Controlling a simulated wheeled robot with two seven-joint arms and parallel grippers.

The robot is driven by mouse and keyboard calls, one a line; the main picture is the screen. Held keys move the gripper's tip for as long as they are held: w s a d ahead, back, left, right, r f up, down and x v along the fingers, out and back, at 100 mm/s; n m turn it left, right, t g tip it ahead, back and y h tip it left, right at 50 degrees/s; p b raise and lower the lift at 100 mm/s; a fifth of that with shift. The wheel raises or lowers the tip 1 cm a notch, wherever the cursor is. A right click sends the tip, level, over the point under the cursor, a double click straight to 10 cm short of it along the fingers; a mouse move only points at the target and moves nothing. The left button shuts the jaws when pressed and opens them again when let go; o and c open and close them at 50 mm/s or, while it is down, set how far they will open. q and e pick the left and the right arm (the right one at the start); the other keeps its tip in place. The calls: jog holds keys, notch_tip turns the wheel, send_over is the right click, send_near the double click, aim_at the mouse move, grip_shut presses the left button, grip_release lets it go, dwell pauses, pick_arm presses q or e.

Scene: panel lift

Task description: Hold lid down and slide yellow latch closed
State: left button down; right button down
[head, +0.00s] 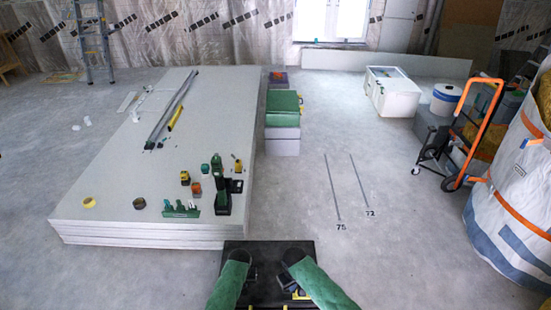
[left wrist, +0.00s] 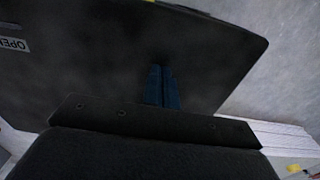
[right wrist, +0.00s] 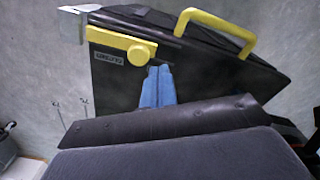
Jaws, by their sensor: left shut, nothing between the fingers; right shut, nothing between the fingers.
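A black case with a flat lid (head: 262,246) is at the bottom middle of the head view. The lid fills much of the left wrist view (left wrist: 90,65), with an OPEN label at its left edge. My left gripper (left wrist: 160,85) is shut and empty, fingertips over the lid; contact cannot be told. The yellow latch (right wrist: 122,44), a bar with a round knob, is on the case's side in the right wrist view. My right gripper (right wrist: 160,82) is shut and empty, its fingertips just below the knob. In the head view my arms partly hide the case.
A yellow handle (right wrist: 218,28) arches from the case right of the latch. A stack of white panels (head: 110,190) with tools stands to the left. Green and grey boxes (head: 283,120) are ahead. An orange hand truck (head: 480,115) is at right. The floor between is mostly clear.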

jog(key=shift+f, duration=0.1)
dwell(1.2)
jog(key=shift+f, duration=2.4)
jog(key=shift+d, duration=1.55)
jog(key=shift+a, duration=0.15)
jog(key=shift+a, duration=1.65)
notch_tip(320, 180, up, 8)
